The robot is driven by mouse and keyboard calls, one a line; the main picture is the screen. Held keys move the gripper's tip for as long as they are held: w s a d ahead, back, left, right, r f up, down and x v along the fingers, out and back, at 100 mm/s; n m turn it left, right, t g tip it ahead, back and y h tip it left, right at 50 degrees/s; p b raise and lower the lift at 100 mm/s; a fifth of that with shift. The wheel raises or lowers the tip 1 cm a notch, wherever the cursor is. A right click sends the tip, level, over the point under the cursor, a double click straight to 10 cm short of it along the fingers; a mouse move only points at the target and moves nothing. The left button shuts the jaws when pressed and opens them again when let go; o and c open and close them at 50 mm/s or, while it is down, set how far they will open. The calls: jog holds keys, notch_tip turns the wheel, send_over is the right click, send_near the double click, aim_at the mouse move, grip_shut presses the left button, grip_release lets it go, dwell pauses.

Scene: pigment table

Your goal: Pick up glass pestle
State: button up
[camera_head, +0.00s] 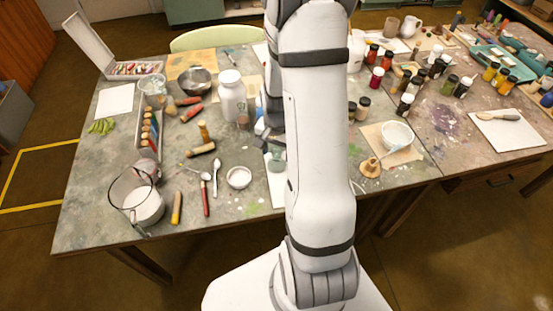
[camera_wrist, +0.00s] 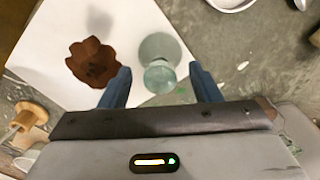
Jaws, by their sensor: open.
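The glass pestle (camera_wrist: 160,77) is pale green glass with a wide round foot and a narrower knob. In the wrist view it is on a white sheet (camera_wrist: 120,25), near the sheet's edge. My gripper (camera_wrist: 161,83) is open, with one blue finger on each side of the knob and visible gaps to both. In the head view my arm covers most of this spot; a greenish piece beside the arm (camera_head: 277,161) looks like the pestle, and part of my gripper (camera_head: 262,128) shows just behind it.
A wooden piece (camera_wrist: 28,114) is at the left edge. In the head view a white jar (camera_head: 231,97) and a small white bowl (camera_head: 238,177) stand left of my arm.

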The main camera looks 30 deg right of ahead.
jog(key=shift+f, duration=1.45)
jog(key=c, duration=1.2)
